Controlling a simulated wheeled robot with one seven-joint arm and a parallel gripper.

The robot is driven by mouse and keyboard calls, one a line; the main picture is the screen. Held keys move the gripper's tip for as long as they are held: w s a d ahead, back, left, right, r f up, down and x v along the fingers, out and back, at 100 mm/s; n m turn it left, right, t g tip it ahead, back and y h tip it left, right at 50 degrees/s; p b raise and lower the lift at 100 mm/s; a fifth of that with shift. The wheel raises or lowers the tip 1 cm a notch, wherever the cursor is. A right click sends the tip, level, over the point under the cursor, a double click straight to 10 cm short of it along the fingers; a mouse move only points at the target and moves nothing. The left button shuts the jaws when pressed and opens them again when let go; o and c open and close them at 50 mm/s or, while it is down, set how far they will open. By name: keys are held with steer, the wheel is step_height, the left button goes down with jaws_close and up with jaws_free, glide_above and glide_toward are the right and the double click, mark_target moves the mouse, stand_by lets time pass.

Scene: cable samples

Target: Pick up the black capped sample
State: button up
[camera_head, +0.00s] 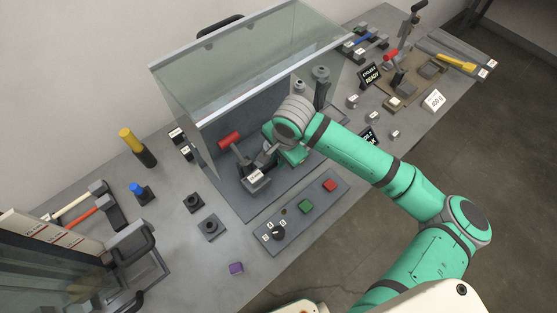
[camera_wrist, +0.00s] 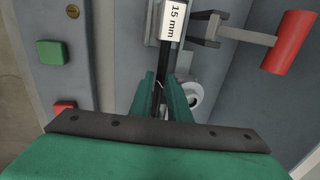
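In the wrist view, a slim black rod (camera_wrist: 161,62), which looks like the black capped sample, runs down from a clamp labelled "15 mm" (camera_wrist: 173,20). Its cap cannot be made out. My gripper (camera_wrist: 164,84) has its two green fingers close together on either side of the rod, with no clear gap, so it looks shut on it. In the head view my gripper is at the fixture inside the glass-shielded station, beside the red-handled lever (camera_head: 229,139). My wrist hides the sample there.
The glass shield (camera_head: 240,70) stands over and behind my arm. A control panel with a green button (camera_head: 306,207) and red button (camera_head: 330,185) lies in front.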

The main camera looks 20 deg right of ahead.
jaws_close()
steer(key=shift+r, duration=0.1)
steer(key=shift+w+r, duration=0.1)
steer(key=shift+r, duration=0.4)
steer(key=s+d+r, duration=0.3)
steer(key=s+r, duration=0.9)
steer(key=s, duration=0.1)
steer(key=shift+s, duration=0.35)
steer(key=shift+d+f, duration=0.1)
steer(key=shift+d, duration=0.05)
